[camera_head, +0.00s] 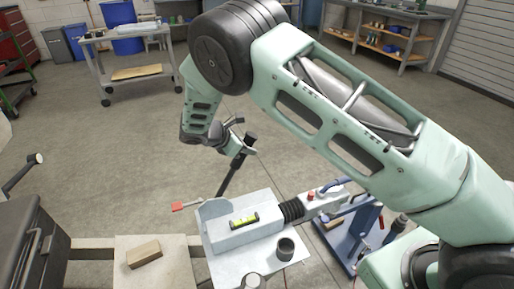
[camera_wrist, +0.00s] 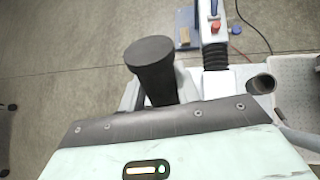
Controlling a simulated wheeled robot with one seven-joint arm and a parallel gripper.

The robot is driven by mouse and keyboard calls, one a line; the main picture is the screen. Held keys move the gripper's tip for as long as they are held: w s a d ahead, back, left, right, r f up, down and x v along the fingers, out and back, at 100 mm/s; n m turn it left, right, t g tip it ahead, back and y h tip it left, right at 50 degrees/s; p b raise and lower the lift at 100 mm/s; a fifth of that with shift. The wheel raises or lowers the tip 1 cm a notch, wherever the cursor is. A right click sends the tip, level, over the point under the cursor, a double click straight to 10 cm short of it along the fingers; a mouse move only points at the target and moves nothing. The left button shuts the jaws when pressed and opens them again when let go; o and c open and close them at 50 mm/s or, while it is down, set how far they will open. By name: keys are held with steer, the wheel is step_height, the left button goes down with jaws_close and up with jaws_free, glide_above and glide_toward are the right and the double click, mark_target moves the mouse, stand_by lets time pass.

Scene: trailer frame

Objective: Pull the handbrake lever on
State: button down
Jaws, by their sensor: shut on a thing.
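The handbrake lever (camera_head: 232,178) is a black rod rising from the grey trailer coupling and leaning up to the right in the head view. Its thick black grip shows large in the wrist view (camera_wrist: 151,62), with its round end toward the camera. My gripper (camera_head: 241,149) is shut on the lever near its upper end. The fingertips are mostly hidden in both views. The lever's lower pivot is partly hidden behind the side plate of the coupling housing (camera_head: 262,236).
A yellow-green spirit level (camera_head: 244,219) lies on the housing. A black bellows (camera_head: 291,211) leads to the coupling head with a red button (camera_head: 311,196). A wooden block (camera_head: 144,254) lies on the pale plate at left. Open floor lies behind.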

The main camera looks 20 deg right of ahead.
steer(key=shift+a+r, duration=0.45)
steer(key=shift+a, duration=0.4)
steer(key=c, duration=1)
jaws_free()
steer(key=v, duration=1.7)
steer(key=shift+s+a+f, duration=0.1)
steer(key=shift+a+f, duration=0.1)
steer(key=shift+a, duration=0.25)
